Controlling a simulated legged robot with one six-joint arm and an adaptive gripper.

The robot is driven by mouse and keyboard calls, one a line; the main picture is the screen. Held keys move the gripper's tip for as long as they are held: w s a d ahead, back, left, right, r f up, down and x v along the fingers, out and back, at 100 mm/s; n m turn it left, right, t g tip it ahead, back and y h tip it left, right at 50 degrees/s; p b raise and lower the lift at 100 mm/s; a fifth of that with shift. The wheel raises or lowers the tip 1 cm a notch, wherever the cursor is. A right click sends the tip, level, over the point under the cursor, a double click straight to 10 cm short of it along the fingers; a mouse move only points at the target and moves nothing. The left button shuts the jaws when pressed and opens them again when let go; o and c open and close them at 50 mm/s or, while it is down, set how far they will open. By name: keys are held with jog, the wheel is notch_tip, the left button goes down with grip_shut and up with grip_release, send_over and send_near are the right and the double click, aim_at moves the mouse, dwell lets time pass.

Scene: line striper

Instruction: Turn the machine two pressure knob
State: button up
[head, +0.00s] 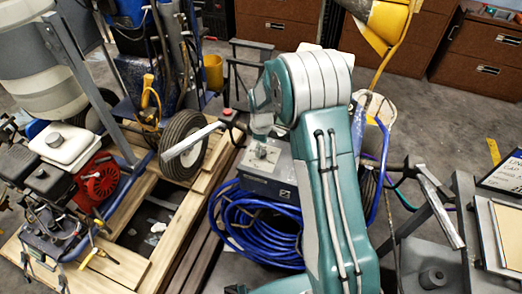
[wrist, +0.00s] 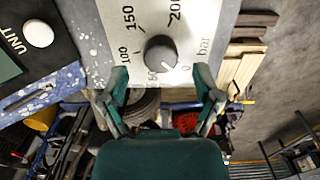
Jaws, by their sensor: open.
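The dark round pressure knob (wrist: 161,54) sits on a pale scale plate (wrist: 195,18) marked 100, 150, 200 and bar. A small light pointer mark shows at the knob's lower right, near the low end of the scale. My gripper (wrist: 161,77) is open, with one finger on each side just below the knob in the wrist view. It holds nothing, and I see no finger touching the knob. A dark label (wrist: 12,45) reading "UNIT" is cut off, so its number is hidden. In the head view, my arm partly hides the grey machine box (head: 268,183).
A coiled blue hose (head: 245,222) lies around the grey box. A wheeled engine machine (head: 75,165) stands on wooden planks at left. A metal stand (head: 485,225) is at right. Brown drawers (head: 275,20) line the back, with some bare floor (head: 440,110) before them.

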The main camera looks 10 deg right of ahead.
notch_tip(320, 180, up, 10)
jog(key=shift+f, duration=0.2)
dwell(0.4)
